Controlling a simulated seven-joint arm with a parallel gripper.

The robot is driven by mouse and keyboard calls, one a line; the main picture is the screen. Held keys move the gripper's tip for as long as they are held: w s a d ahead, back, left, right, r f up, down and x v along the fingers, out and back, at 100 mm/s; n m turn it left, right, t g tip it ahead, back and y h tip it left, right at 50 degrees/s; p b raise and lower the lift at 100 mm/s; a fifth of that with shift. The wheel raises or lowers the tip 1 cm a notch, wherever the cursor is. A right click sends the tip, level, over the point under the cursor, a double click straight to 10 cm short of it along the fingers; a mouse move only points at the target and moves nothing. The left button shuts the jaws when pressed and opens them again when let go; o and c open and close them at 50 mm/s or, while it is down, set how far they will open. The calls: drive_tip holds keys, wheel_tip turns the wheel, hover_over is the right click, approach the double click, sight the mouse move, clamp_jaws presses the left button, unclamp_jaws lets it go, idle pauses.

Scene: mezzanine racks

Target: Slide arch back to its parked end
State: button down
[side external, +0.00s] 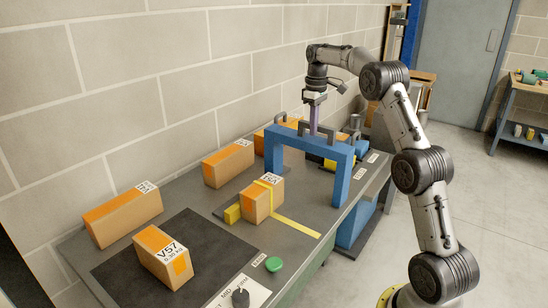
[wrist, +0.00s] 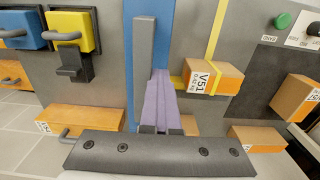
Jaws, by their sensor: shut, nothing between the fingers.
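The blue arch (side external: 344,178) stands upright across the grey bench. Its top beam (wrist: 130,60) runs up the wrist view, with a grey handle bar (wrist: 144,55) along it. My gripper (side external: 313,130) is above the arch's top beam, its purple fingers pointing down beside the grey handle (side external: 303,127). In the wrist view the fingers (wrist: 158,78) are together and empty, just right of the handle bar. I cannot tell whether they touch the handle or the beam. A box marked V51 (side external: 263,200) with a yellow strap stands near the arch on the nearer side.
A yellow block (side external: 232,214) and yellow strip (side external: 296,227) lie by the V51 box. Boxes stand along the wall (side external: 229,163) and on a black mat (side external: 205,238). A green button (side external: 274,264) and dial (side external: 240,297) are at the near edge. Blue and yellow units stand beyond the arch.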

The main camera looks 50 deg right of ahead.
sight(318, 139)
drive_tip(key=shift+d, duration=2.5)
drive_tip(key=shift+a, duration=0.85)
drive_tip(key=s+a+r+n+t+h, duration=0.1)
drive_tip(key=s+a+r+n+t, duration=0.2)
drive_tip(key=a+r, duration=1.45)
drive_tip(key=s+a+t, duration=0.1)
drive_tip(key=s+a, duration=0.9)
drive_tip(key=a, duration=0.2)
drive_tip(key=s+a+f+m, duration=0.1)
drive_tip(key=s+a+f, duration=0.1)
drive_tip(key=s+f, duration=0.5)
drive_tip(key=s+a+f+m+t+y, duration=0.1)
drive_tip(key=s+a+f+m, duration=0.1)
drive_tip(key=s+f, duration=0.6)
drive_tip(key=shift+a+t, duration=0.3)
drive_tip(key=shift+a, duration=0.5)
